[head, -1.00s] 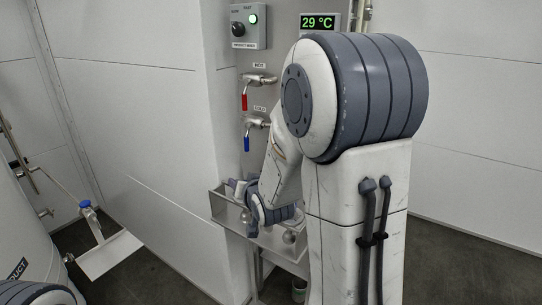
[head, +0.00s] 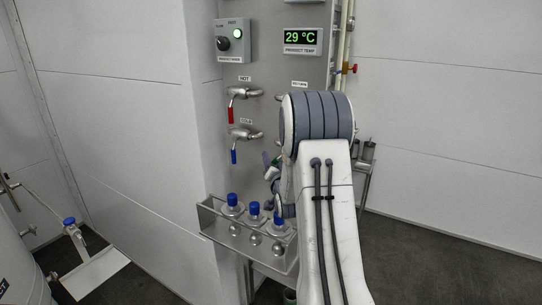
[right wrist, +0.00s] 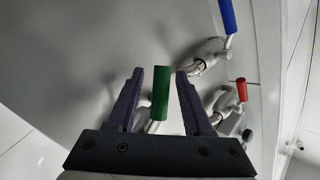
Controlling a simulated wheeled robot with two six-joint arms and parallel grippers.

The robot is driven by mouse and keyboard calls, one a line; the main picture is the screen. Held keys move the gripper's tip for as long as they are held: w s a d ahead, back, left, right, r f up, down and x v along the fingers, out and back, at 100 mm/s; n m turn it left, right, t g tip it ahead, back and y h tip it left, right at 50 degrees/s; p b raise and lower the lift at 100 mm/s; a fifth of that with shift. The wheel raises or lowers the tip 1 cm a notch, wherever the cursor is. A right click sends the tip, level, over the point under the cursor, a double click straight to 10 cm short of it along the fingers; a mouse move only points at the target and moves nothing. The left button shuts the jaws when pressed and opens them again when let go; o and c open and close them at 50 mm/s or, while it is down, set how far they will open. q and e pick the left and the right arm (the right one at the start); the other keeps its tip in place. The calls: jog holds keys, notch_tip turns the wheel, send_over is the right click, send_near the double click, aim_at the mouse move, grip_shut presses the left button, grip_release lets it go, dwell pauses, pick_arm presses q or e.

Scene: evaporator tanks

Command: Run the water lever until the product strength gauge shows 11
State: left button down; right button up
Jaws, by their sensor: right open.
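A green lever handle (right wrist: 160,92) stands between the two fingers of my right gripper (right wrist: 160,72) in the right wrist view. In the head view my right gripper (head: 270,164) is at the panel, right of the blue lever, partly hidden by my own arm. A bit of the green handle (head: 276,161) shows there. No gauge marked product strength is visible; the lit display (head: 302,40) reads 29 °C for product temp. My left gripper is out of view.
The red HOT lever (head: 231,113) and the blue lever (head: 234,155) hang left of my gripper. A metal rack (head: 212,216) with blue-capped bottles (head: 254,214) is below. Open floor (head: 440,265) lies at right.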

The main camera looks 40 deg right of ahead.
jog(key=shift+w+d, duration=0.25)
jog(key=shift+w, duration=0.3)
grip_shut()
dwell(1.0)
